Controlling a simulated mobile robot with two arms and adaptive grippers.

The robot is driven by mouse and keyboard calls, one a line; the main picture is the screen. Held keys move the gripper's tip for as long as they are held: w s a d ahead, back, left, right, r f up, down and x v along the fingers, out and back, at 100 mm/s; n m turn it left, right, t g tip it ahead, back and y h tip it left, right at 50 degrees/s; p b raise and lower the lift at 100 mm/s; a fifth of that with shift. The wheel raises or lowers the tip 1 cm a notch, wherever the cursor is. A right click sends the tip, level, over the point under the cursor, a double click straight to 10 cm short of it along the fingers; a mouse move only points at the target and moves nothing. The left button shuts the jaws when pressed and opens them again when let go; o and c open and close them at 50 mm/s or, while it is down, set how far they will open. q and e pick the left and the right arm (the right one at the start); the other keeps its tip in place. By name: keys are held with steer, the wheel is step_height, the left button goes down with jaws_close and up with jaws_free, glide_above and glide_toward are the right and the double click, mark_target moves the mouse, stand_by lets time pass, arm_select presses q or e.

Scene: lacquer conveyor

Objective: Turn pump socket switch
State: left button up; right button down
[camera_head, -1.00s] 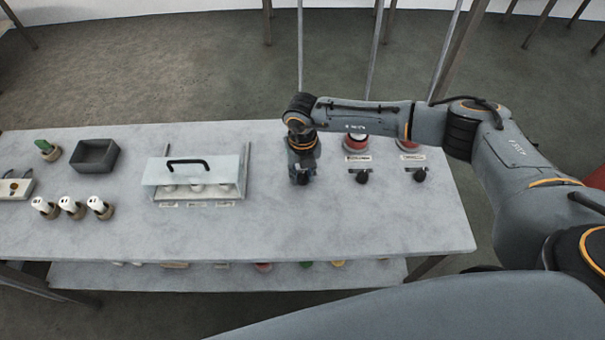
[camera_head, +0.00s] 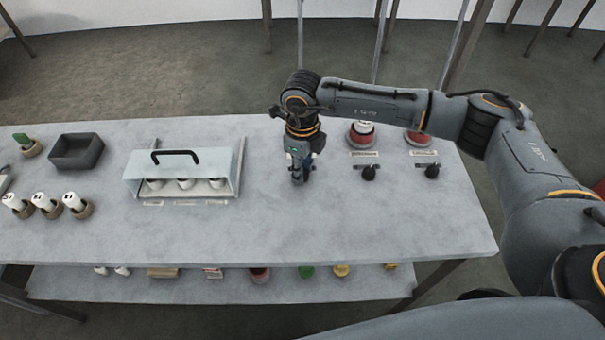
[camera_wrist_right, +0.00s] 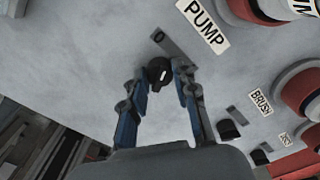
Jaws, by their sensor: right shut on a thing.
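The pump switch is a small black knob with a white mark (camera_wrist_right: 158,73), beside the PUMP label (camera_wrist_right: 203,25) in the right wrist view. My right gripper (camera_wrist_right: 161,84) has one finger on each side of this knob and is shut on it. In the head view my right gripper (camera_head: 299,176) points down at the table and hides the pump switch. My left gripper is not in view.
Two more black knobs, the nearer one (camera_head: 369,172) and the farther one (camera_head: 432,171), stand right of the gripper, with red-based sockets (camera_head: 361,136) behind. The table front (camera_head: 300,235) is clear.

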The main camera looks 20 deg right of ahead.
steer(key=shift+n+b, duration=0.55)
steer(key=shift+n, duration=0.05)
steer(key=c, duration=1)
jaws_free()
steer(key=shift+c, duration=0.2)
steer(key=shift+r, duration=0.25)
step_height(320, 180, up, 12)
steer(key=shift+f, duration=0.25)
